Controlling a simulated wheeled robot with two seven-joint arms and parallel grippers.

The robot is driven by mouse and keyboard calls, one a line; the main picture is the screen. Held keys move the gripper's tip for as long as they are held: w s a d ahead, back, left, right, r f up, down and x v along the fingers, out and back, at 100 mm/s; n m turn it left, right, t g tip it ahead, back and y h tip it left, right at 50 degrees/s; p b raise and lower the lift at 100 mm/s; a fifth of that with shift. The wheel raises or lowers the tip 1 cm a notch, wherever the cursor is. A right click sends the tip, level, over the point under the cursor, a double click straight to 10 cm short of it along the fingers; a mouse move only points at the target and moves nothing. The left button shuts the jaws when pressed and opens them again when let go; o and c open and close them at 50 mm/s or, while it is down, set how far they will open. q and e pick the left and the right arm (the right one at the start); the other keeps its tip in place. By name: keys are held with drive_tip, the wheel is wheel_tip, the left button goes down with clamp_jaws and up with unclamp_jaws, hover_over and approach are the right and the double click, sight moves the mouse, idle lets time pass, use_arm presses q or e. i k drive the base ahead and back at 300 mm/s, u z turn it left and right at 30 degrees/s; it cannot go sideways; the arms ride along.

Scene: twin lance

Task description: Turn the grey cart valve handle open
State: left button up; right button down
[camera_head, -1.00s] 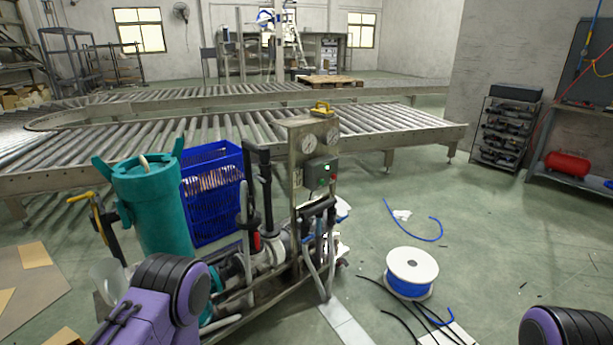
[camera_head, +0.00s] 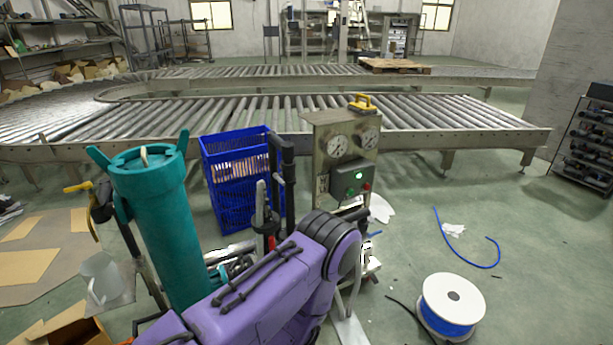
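The cart stands in front of me, with a tall teal canister (camera_head: 160,225) at its left and a grey gauge panel (camera_head: 332,150) at its right. My purple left arm reaches in from the lower left and covers much of the cart's lower pipework. Its gripper is not visible. A slim grey upright piece (camera_head: 260,197) rises beside black pipes (camera_head: 283,170) left of the panel; I cannot tell whether it is the valve handle. No other handle can be clearly identified as the grey one. My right arm and gripper are out of view.
A blue crate (camera_head: 228,165) stands behind the cart. A roller conveyor (camera_head: 425,118) crosses the back. A white and blue spool (camera_head: 450,300) and a blue hose (camera_head: 465,258) lie on the floor at right. A yellow-topped handle (camera_head: 78,187) sticks out left of the canister.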

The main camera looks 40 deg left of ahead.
sight(277, 175)
drive_tip(key=u, duration=0.35)
drive_tip(key=i, duration=0.7)
drive_tip(key=u, duration=0.65)
